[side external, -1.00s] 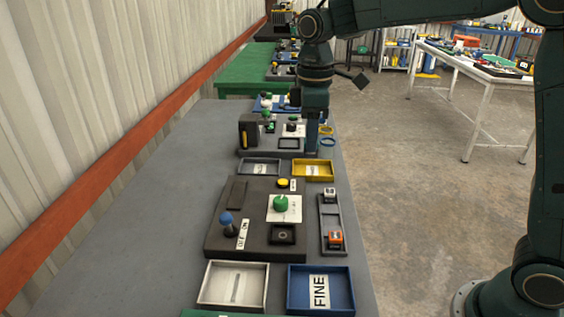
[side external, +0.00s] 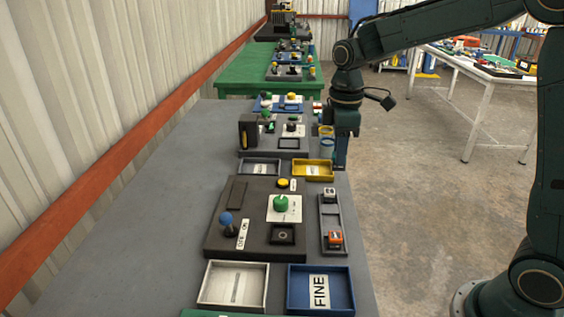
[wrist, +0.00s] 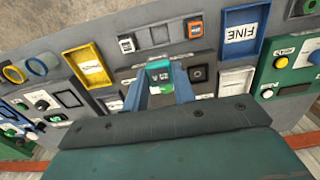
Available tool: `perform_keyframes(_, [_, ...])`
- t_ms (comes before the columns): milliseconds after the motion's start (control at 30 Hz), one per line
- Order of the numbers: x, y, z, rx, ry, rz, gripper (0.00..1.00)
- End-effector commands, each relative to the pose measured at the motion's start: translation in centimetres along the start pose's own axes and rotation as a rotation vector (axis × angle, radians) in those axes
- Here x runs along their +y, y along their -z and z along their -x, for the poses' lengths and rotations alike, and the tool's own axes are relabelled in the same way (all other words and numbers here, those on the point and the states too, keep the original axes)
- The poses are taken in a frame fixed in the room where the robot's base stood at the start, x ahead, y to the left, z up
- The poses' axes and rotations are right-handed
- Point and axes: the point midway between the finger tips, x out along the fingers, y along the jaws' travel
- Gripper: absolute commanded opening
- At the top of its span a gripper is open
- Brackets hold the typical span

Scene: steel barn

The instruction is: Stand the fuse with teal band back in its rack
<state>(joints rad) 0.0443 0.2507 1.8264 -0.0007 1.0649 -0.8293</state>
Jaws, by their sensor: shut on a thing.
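The fuse with the teal band (wrist: 160,73) is between my fingertips in the wrist view, with its labelled face toward the camera. My gripper (wrist: 161,90) is shut on it. In the side view my gripper (side external: 340,166) hangs beside the yellow tray, above the table's right edge; the fuse cannot be made out there. The rack (side external: 330,217) is a long narrow grey frame on the right of the near table. It holds a white fuse (side external: 329,194) at its far end and an orange fuse (side external: 335,238) nearer the camera, with a bare stretch between them. The rack also shows in the wrist view (wrist: 160,37).
A yellow tray (side external: 331,176) stands just beyond the rack, and a blue tray marked FINE (side external: 346,304) on its near side. A dark panel (side external: 217,240) with a blue-knobbed lever and green knob lies left of it. Two rings (wrist: 37,66) lie past the yellow tray.

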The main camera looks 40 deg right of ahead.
Motion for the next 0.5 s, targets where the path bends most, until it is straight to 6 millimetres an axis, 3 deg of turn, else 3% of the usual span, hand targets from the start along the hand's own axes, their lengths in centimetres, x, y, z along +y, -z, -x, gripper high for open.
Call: perform_keyframes(500, [-0.1,0.0,-9.8,-0.003,0.003,0.0,0.05])
